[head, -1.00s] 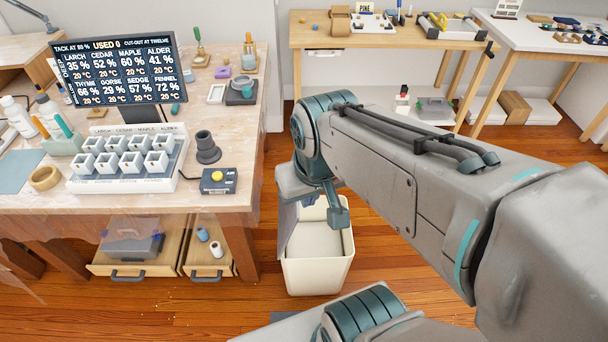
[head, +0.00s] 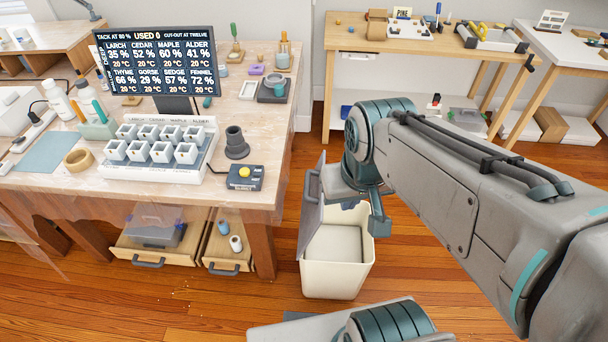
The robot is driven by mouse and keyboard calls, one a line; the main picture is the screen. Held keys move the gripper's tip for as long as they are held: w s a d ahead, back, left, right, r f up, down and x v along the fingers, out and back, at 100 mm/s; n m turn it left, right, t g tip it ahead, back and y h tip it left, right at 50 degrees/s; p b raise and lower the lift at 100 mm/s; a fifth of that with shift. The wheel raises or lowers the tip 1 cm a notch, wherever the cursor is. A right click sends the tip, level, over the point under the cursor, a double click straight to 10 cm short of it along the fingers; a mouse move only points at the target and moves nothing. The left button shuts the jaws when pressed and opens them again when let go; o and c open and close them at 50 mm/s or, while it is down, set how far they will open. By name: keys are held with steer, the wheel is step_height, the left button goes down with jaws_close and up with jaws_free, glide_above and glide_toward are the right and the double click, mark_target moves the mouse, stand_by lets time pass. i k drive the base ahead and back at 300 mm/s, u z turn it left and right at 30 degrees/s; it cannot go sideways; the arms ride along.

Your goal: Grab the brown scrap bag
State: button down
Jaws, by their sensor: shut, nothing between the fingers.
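No bag is clearly recognisable. A small brown, paper-like object (head: 376,30) stands on the back wooden table; I cannot tell whether it is the scrap bag. My gripper (head: 380,226) hangs at the end of my arm, seen small and partly edge-on, over the right rim of a cream bin. It is shut and empty, well in front of the back table. My arm's links cover part of the bin's far side and the floor behind it.
The cream bin (head: 336,278) stands on the wooden floor, a grey panel at its left. The left workbench (head: 60,192) holds white cups, a display (head: 158,66) and tools; two drawers below stand open. A cardboard box (head: 551,124) sits under the right table.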

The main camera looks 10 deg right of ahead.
mark_target(377, 25)
steer(key=k, duration=0.5)
steer(key=z, duration=1.6)
steer(key=i, duration=3.45)
steer(key=u, duration=2.2)
steer(key=i, duration=0.4)
steer(key=u, duration=0.05)
